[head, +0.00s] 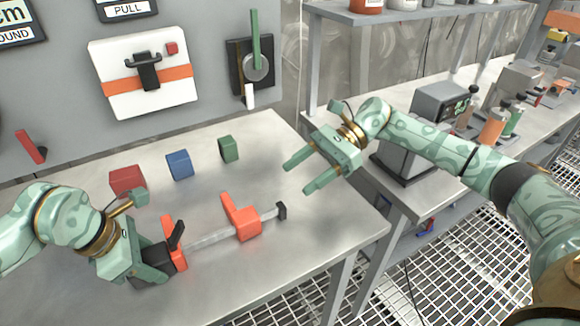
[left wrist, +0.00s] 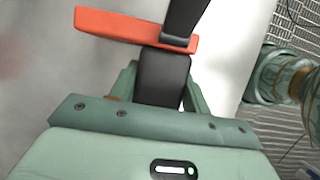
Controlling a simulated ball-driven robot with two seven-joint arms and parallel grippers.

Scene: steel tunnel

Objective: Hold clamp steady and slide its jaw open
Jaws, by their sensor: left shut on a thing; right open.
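The clamp lies on the steel table, with a grey bar (head: 208,239), a black handle and orange fixed jaw at its left end, and an orange sliding jaw (head: 242,219) nearer the bar's black end stop (head: 281,211). My left gripper (head: 152,262) is shut on the clamp's black handle; the left wrist view shows the handle (left wrist: 163,78) between its fingers, with an orange jaw (left wrist: 130,27) just beyond. My right gripper (head: 306,175) is open and empty, above the table's right side, apart from the sliding jaw and up to its right.
Red (head: 127,181), blue (head: 179,165) and green (head: 228,149) blocks stand behind the clamp. A grey wall panel (head: 205,60) rises at the back. A second bench (head: 415,195) with machines stands to the right, across a gap. The table in front of the clamp is clear.

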